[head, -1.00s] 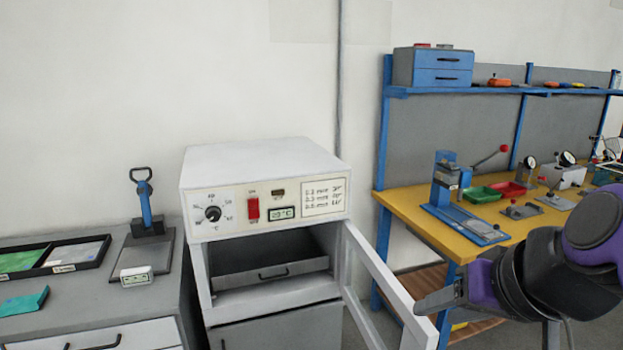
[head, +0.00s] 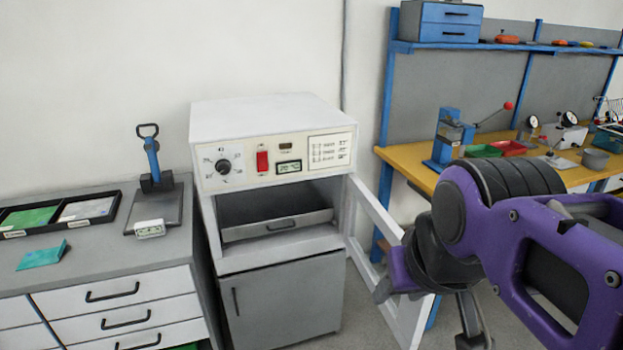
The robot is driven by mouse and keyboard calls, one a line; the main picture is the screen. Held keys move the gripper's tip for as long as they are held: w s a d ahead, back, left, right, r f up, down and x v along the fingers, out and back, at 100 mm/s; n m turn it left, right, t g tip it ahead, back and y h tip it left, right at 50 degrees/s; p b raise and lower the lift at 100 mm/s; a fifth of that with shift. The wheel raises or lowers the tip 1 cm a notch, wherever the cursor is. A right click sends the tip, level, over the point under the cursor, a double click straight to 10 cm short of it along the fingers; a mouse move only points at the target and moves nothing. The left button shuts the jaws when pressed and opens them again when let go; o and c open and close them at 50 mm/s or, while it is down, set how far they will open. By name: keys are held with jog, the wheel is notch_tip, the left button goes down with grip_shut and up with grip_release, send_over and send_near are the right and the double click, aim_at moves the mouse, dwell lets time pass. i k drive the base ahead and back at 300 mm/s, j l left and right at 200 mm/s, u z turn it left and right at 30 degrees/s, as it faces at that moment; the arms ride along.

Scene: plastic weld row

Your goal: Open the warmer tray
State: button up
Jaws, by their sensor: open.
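The warmer (head: 265,122) is a white box with a dial, a red switch and a small display. Its framed door (head: 378,215) hangs open to the right. My gripper (head: 425,310) is at the right, in front of the open door and apart from the tray handle. It is open and empty, and partly hidden by my own purple wrist.
A grey cabinet (head: 285,300) is under the warmer. At left, a drawer unit (head: 110,245) carries a black tray (head: 103,209), a teal piece (head: 42,256) and a hand press (head: 151,165). The yellow bench (head: 408,157) stands behind my arm. The open door borders the cavity's right side.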

aim_at(250, 213)
jog(key=i+l+u, duration=0.1)
jog(key=u, duration=0.35)
jog(key=l+u, duration=0.35)
jog(key=u, duration=0.15)
jog(key=l+u, duration=0.4)
jog(key=l, duration=0.9)
jog(key=k+l+u, duration=0.1)
jog(key=l, duration=0.45)
jog(key=k+l, duration=0.1)
jog(key=l, duration=0.4)
jog(key=i+j, duration=0.1)
jog(key=j, duration=0.25)
jog(key=i+j+z, duration=0.1)
jog(key=j, duration=0.3)
jog(key=i+j, duration=0.1)
jog(key=j, duration=0.25)
jog(key=i+j+z, duration=0.1)
jog(key=j, duration=0.3)
jog(key=i+j, duration=0.2)
jog(key=j, duration=0.2)
jog(key=i+j+z, duration=0.15)
jog(key=j, duration=0.25)
